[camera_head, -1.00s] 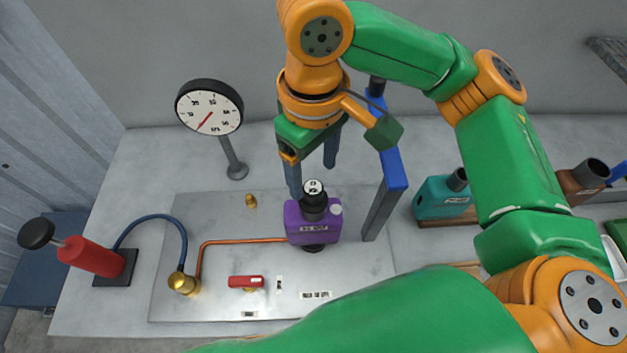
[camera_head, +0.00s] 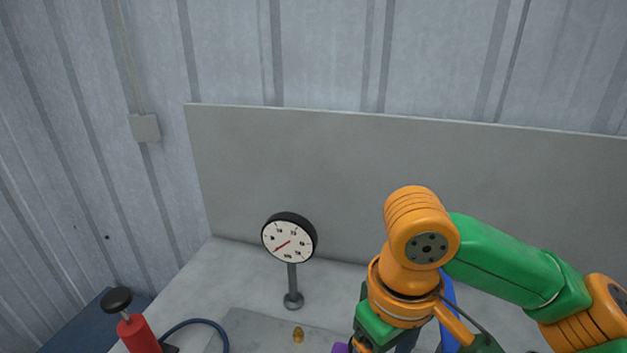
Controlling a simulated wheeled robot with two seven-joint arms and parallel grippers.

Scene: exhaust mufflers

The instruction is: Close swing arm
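A blue bar (camera_head: 447,297), which may be part of the swing arm, shows behind my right wrist; most of it is hidden or below the picture. A sliver of the purple block (camera_head: 339,348) shows at the bottom edge, left of my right gripper. My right gripper (camera_head: 372,338) points down at the bottom edge; its fingertips are cut off, so its opening and any contact are not visible. My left gripper is not in view.
A round dial gauge (camera_head: 289,239) stands on a post left of my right arm. A red hand pump (camera_head: 137,334) with a black knob and a blue hose (camera_head: 196,322) are at lower left. A small brass fitting (camera_head: 298,335) sits on the plate. A grey panel (camera_head: 300,165) stands behind.

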